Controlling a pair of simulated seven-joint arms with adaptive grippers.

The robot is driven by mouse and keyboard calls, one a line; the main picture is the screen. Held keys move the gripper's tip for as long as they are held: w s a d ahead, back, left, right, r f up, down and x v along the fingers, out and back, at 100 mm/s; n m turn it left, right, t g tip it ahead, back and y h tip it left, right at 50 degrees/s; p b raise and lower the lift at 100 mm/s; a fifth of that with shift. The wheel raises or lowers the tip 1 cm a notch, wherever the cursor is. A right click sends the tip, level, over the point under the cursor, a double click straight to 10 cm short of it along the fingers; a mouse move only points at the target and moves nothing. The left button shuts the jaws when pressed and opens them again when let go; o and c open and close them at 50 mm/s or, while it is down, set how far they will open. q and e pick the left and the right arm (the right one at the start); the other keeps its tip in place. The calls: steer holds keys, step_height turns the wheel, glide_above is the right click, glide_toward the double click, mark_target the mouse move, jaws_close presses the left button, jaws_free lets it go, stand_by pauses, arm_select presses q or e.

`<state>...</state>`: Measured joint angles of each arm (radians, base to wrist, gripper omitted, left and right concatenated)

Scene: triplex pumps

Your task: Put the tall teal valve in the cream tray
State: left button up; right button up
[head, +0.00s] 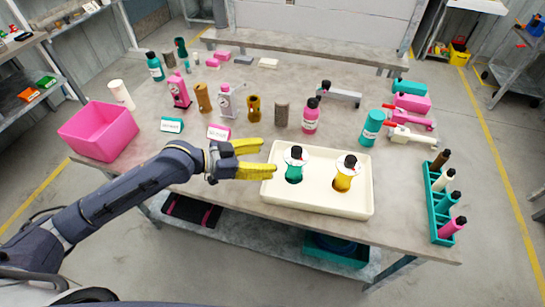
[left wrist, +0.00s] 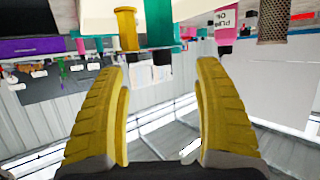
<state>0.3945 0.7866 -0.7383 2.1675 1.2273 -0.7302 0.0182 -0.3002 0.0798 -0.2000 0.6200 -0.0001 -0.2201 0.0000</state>
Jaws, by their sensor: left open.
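The cream tray (head: 318,206) lies near the front of the table. A teal valve (head: 294,173) with a white disc and black top stands in its left part. A yellow valve (head: 343,180) of the same form stands to its right in the tray. My left gripper (head: 262,159) is open and empty, its yellow fingers at the tray's left edge, pointing toward the teal valve but apart from it. The left wrist view, upside down, shows a teal body (left wrist: 158,25) beyond the fingers and a yellow one (left wrist: 127,28) beside it. My right gripper is not in view.
A pink bin (head: 98,130) stands at the left table edge. A teal rack (head: 437,200) of bottles stands on the right. A pink bottle (head: 311,117) and a teal bottle (head: 371,128) stand behind the tray. Teal and pink signs (head: 218,132) stand behind my left gripper.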

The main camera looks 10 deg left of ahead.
arm_select(q)
steer(key=shift+s+a+r, duration=0.15)
steer(key=shift+s+a, duration=0.05)
steer(key=shift+a, duration=0.15)
stand_by(0.3)
